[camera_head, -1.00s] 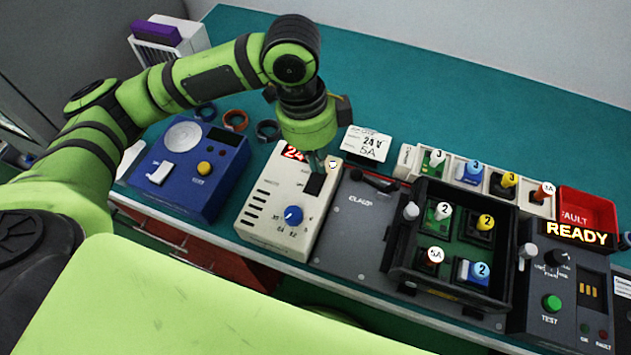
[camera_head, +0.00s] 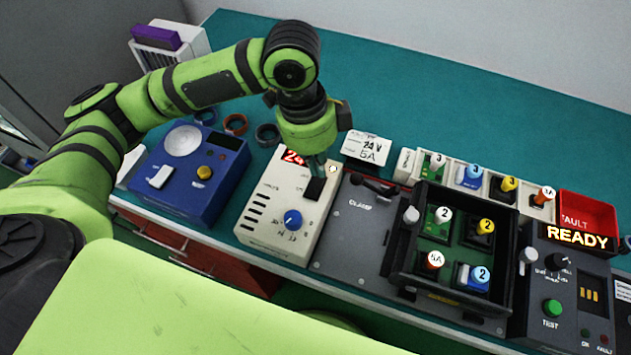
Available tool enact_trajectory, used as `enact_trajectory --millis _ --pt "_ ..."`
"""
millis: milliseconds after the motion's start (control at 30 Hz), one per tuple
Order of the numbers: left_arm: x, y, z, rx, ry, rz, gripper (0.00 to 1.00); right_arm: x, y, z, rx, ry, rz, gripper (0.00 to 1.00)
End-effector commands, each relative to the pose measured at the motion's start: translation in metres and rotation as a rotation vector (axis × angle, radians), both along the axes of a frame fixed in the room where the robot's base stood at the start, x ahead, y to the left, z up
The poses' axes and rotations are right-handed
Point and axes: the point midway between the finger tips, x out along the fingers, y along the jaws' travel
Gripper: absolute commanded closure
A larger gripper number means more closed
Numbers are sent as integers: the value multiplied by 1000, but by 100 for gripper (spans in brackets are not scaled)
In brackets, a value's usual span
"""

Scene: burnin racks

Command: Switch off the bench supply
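The bench supply is a cream box (camera_head: 270,240) left of centre on the bench. Its red display (camera_head: 293,157) reads 24 and is partly covered by my gripper. It has a blue knob (camera_head: 293,220) and a black rocker switch (camera_head: 314,188) near its upper right. My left gripper (camera_head: 317,165) points down over the top of the supply, its tip just at the upper end of the switch. Whether it touches the switch cannot be told. The fingers are small and partly hidden, so their opening is unclear. My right gripper is not in view.
A blue device (camera_head: 190,170) stands left of the supply. A grey clamp plate (camera_head: 345,235) and a black tray (camera_head: 400,262) with several modules lie to the right. A tester (camera_head: 575,290) showing READY and a red fault bin (camera_head: 590,212) are at far right.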

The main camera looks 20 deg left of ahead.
Motion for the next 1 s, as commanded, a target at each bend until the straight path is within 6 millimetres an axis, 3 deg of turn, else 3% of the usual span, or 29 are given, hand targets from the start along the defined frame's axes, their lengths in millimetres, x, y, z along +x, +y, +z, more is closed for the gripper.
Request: enact_trajectory --millis 1000 --pt "0 0 -9 0 1 1 100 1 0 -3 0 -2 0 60"
